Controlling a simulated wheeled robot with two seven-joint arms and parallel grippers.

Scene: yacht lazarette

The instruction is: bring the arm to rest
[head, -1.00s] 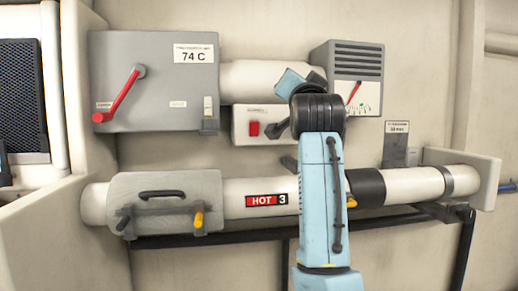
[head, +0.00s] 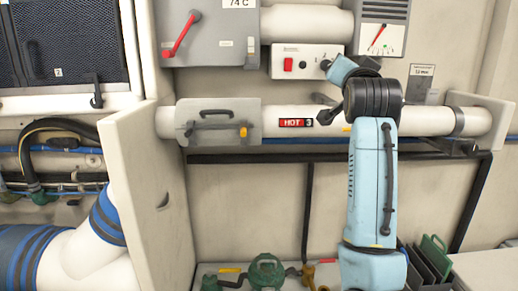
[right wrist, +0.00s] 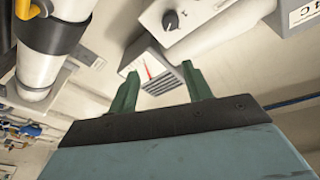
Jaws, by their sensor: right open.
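My right arm (head: 372,190), light blue with a black joint, stands upright in front of the white pipe. Its wrist end (head: 345,70) tilts up and left beside the white switch box; the fingertips are hard to make out there. In the right wrist view my right gripper (right wrist: 160,88) shows two green fingers standing wide apart. Nothing is between them, and the grey gauge box (right wrist: 160,75) lies beyond. My left gripper is in neither view.
The white pipe (head: 400,121) with a HOT 3 label and clamped grey cover (head: 218,119) runs across. Above are a grey box with a red lever (head: 181,33) and the switch box (head: 290,64). A panel (head: 150,190) stands left; green fittings (head: 266,270) and bins (head: 430,262) lie low.

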